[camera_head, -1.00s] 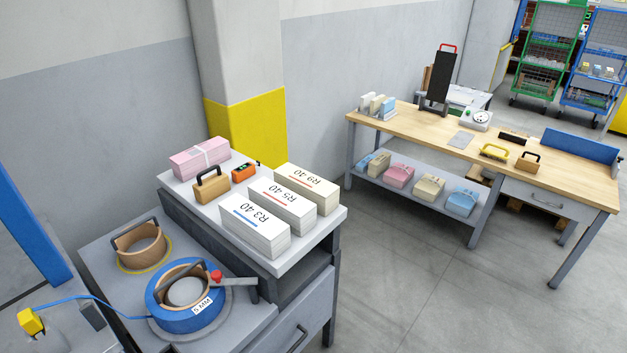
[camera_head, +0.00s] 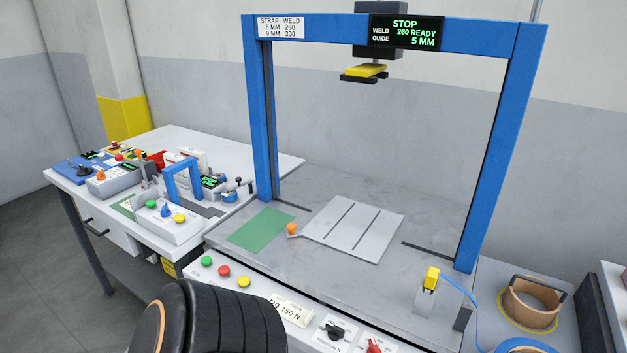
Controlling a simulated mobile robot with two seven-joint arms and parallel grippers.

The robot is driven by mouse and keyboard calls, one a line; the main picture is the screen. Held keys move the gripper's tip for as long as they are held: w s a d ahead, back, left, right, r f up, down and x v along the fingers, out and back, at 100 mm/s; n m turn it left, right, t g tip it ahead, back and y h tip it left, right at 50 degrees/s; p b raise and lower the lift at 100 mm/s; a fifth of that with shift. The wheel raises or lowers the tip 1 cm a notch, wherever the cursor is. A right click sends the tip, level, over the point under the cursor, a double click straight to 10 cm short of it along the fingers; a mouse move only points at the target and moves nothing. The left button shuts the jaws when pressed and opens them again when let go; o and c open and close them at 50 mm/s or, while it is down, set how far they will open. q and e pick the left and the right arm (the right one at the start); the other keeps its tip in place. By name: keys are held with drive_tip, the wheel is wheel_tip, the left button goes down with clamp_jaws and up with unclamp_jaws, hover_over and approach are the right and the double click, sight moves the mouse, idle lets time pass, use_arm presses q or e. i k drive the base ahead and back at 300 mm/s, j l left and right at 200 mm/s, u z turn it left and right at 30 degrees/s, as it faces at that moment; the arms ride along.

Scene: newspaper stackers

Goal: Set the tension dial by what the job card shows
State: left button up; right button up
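A row of controls runs along the front of the strapping machine's bed. A black dial knob (camera_head: 334,331) sits on a white plate there, cut close to the bottom edge. The machine's display (camera_head: 406,32) reads STOP, WELD 260 READY, GUIDE 5 MM.
A strap/weld chart (camera_head: 281,27) is on the blue arch (camera_head: 260,110). A dark ribbed round shape (camera_head: 228,315) blocks the bottom left of the front panel. A side table (camera_head: 240,160) with smaller devices stands left. The bed around the grey slotted plate (camera_head: 352,228) is mostly clear.

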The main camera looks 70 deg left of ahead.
sight(335, 332)
drive_tip(key=u, duration=1.95)
